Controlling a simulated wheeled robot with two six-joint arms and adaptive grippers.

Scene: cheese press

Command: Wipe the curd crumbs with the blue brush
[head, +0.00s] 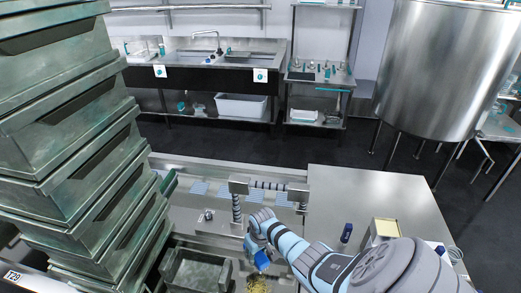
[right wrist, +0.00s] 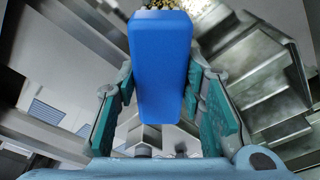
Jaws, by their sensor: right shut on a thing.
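The blue brush (head: 262,260) is in my right gripper (head: 258,243), low in the middle of the head view. In the right wrist view the blue block of the brush (right wrist: 160,65) stands between the two teal finger pads of the gripper (right wrist: 160,90), which is shut on it. The curd crumbs (head: 258,286) are a yellowish patch at the bottom edge of the head view, just below the brush. They also show at the top of the right wrist view (right wrist: 162,4), partly hidden by the brush. I cannot tell whether the brush touches them. My left gripper is not in view.
A tall stack of grey-green crates (head: 75,150) stands on the left. A grey open bin (head: 195,272) is left of the crumbs. On the steel table (head: 370,190) at right are a dark blue bottle (head: 346,233) and a cream box (head: 384,228). The table's far part is bare.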

